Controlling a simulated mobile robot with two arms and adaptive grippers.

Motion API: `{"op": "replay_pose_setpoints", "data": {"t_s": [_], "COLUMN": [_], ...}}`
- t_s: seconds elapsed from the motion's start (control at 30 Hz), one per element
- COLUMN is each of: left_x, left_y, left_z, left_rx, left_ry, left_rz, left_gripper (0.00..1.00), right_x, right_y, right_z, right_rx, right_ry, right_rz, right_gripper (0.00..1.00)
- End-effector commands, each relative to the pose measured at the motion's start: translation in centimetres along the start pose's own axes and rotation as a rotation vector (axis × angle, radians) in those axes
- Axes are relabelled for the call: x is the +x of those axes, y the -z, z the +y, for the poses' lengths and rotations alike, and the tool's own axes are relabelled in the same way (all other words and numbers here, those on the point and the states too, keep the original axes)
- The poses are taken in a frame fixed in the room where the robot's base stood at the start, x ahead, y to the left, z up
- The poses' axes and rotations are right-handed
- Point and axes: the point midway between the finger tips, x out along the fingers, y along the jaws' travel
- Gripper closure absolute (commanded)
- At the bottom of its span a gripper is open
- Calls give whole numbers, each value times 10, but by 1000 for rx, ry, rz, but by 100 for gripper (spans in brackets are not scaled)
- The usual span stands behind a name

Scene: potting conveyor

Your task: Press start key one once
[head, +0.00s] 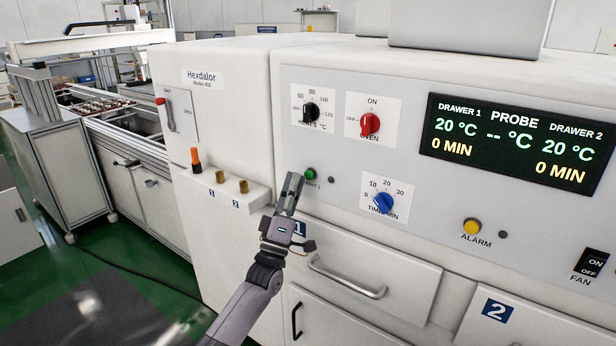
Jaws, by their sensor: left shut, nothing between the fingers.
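The start key one is a small green round button (310,174) on the grey front panel of the oven. A small label below it, partly hidden by my gripper, ends in 1. My left gripper (292,182) is shut and empty, with its fingertips pointing up just left of the green button in the picture. I cannot tell whether the fingertips touch the panel. My right gripper is not in view.
A blue timer knob (384,203), a red oven knob (370,124) and a black heat knob (309,111) surround the button. The display (516,142) reads 20 °C and 0 MIN for both drawers. Drawer one's handle (345,279) sticks out below.

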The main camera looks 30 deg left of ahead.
Motion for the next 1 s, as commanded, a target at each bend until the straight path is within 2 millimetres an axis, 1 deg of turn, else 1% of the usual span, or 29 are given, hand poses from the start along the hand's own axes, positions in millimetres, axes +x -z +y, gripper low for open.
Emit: {"op": "replay_pose_setpoints", "data": {"t_s": [0.23,0.57,1.0], "left_x": [5,6,8], "left_y": [-4,-4,-7], "left_z": [-4,-4,-7], "left_rx": [0,0,0], "left_ry": [-1,0,0], "left_rz": [0,0,0], "left_gripper": [100,100,100], "right_x": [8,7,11], "right_y": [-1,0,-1], "right_z": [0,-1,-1], "right_rx": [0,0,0], "right_ry": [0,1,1], "right_rz": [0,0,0], "right_gripper": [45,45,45]}}
